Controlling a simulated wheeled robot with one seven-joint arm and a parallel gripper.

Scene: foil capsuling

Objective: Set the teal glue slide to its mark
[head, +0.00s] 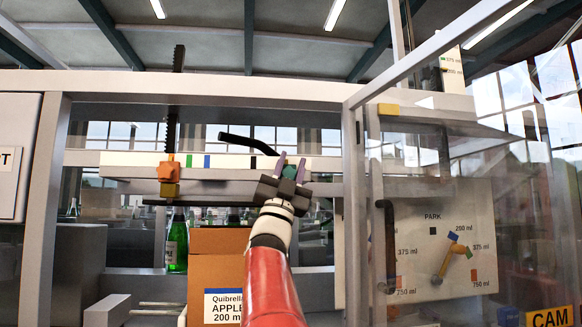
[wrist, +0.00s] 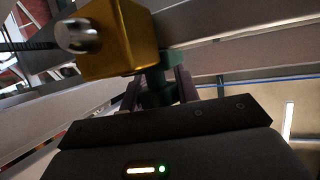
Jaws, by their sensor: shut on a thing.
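My gripper (head: 290,168) is raised in front of the right part of a white scale rail (head: 230,161). Its purple fingers are closed on the teal glue slide (head: 289,172). In the wrist view the dark teal slide (wrist: 157,88) sits between the fingers, beside a gold block (wrist: 122,38) with a silver knob. The rail carries blue (head: 193,160), green and black (head: 253,162) marks. The slide is right of the black mark. The gripper hides the rail just behind it.
A black lever (head: 248,144) crosses above the rail. A carton (head: 215,262) reading "APPLE 200 ml" stands below. A clear door (head: 460,200) and a PARK/200/375/750 ml panel (head: 480,220) are at right.

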